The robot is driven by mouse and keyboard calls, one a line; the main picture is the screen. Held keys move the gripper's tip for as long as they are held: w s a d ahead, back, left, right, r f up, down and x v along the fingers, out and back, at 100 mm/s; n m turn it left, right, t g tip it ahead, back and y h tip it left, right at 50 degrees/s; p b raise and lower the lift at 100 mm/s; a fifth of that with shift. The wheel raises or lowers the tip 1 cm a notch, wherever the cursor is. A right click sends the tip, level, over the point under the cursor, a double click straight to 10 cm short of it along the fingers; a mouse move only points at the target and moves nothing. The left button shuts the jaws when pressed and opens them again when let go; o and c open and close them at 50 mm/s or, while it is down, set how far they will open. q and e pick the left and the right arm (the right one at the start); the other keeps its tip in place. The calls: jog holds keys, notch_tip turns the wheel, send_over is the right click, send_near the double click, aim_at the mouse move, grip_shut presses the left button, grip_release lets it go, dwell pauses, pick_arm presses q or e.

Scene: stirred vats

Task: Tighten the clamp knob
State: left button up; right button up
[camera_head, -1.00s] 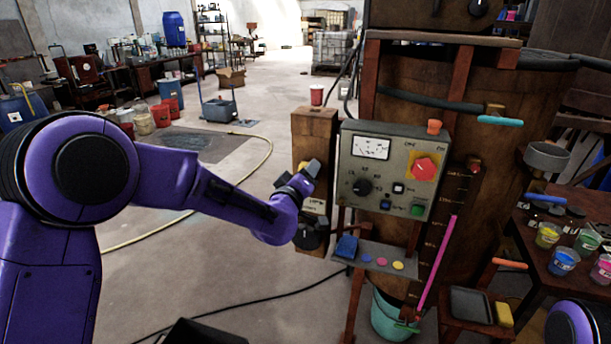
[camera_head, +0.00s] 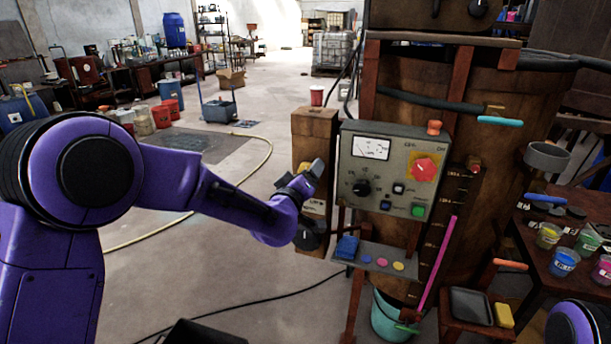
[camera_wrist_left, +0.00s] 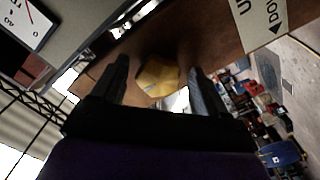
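The clamp knob appears to be the yellow, faceted knob (camera_wrist_left: 158,75) on the brown wooden post in the left wrist view. My left gripper (camera_wrist_left: 160,85) is open, with one dark finger on each side of this knob and a visible gap to both. In the head view my left gripper (camera_head: 304,178) is at the upper front of the wooden post (camera_head: 315,124), just left of the grey control box. It hides most of the knob there. My right gripper is not in view.
The grey control box (camera_head: 408,147) with a meter and a red switch stands close to the right of my left gripper. A small shelf (camera_head: 378,252) juts out below the box. Open floor lies left of the post.

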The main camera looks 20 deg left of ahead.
pick_arm(q)
jog(key=s+b, duration=0.3)
jog(key=s, duration=0.7)
jog(key=shift+s+a, duration=0.2)
jog(key=shift+s, duration=0.1)
jog(key=s+a+f+g+y, duration=0.1)
jog(key=s+a+f+g, duration=0.15)
jog(key=f, duration=0.65)
jog(key=s+a+f+g+y, duration=0.15)
jog(key=s+f, duration=0.25)
jog(key=f, duration=0.5)
jog(key=s+a+f+g+y, duration=0.1)
jog(key=s+a+f+g, duration=0.2)
jog(key=f, duration=0.5)
jog(key=s+a+f+g, duration=0.1)
jog(key=s+f+g, duration=0.3)
jog(key=s+f, duration=0.5)
jog(key=s+a+f+m+g, duration=0.1)
jog(key=s+a+f+g, duration=0.1)
jog(key=s+f, duration=0.8)
jog(key=s+g, duration=0.1)
jog(key=s, duration=0.6)
jog(key=shift+s+a+m+g, duration=0.15)
jog(key=shift+a+m+g, duration=0.15)
jog(key=shift+g, duration=0.1)
